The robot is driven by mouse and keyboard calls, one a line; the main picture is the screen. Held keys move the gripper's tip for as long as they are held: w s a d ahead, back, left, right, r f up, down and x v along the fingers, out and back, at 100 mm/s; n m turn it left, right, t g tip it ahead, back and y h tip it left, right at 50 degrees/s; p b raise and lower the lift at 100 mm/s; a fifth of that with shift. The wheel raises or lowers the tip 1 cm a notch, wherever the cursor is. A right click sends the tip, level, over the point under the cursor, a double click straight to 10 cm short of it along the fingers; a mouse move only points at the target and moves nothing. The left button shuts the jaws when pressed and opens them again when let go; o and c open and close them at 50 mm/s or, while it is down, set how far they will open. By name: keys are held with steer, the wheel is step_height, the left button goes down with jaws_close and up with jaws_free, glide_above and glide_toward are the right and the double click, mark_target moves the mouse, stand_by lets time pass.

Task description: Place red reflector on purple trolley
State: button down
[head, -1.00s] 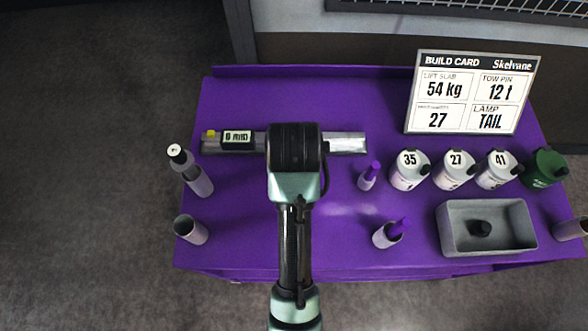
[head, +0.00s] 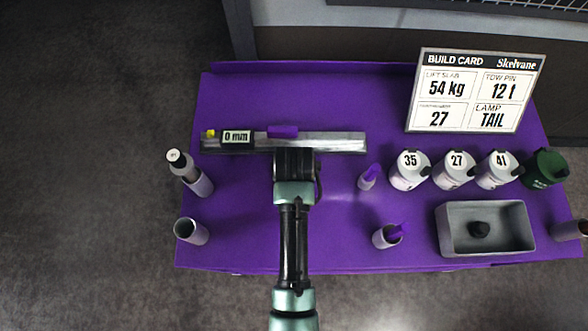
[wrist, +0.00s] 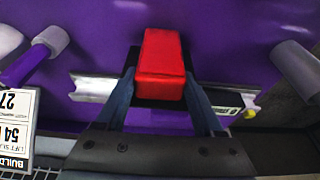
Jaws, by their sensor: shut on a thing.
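My gripper (wrist: 160,85) is shut on the red reflector (wrist: 162,58), a red block gripped between the two fingers in the wrist view. A dark face shows below the red. In the head view my gripper (head: 295,155) is over the near edge of a grey rail (head: 340,142), and the reflector is hidden there.
The purple tabletop (head: 330,95) carries a 0 mm readout (head: 237,136) at the rail's left. Numbered pots (head: 408,178), a green pot (head: 545,172), a grey tray (head: 455,240) and a build card (head: 470,92) stand right. The back-left top is clear.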

steer(key=shift+f, duration=0.15)
jaws_free()
steer(key=v, duration=1.2)
steer(key=w+r+t, duration=0.4)
steer(key=w+r, duration=0.1)
steer(key=r, duration=0.5)
steer(key=w+r+t, duration=0.4)
steer(key=r, duration=0.6)
steer(key=w+r+t, duration=0.4)
steer(key=w+r, duration=0.1)
steer(key=r, duration=0.5)
steer(key=s+r+t, duration=0.4)
steer(key=r, duration=0.6)
steer(key=s+r+t, duration=0.4)
steer(key=r, duration=0.6)
steer(key=s+r+t+b, duration=0.1)
steer(key=s+r+t, duration=0.3)
steer(key=r, duration=0.5)
steer(key=shift+s+d+r, duration=0.1)
steer(key=shift+r, duration=0.3)
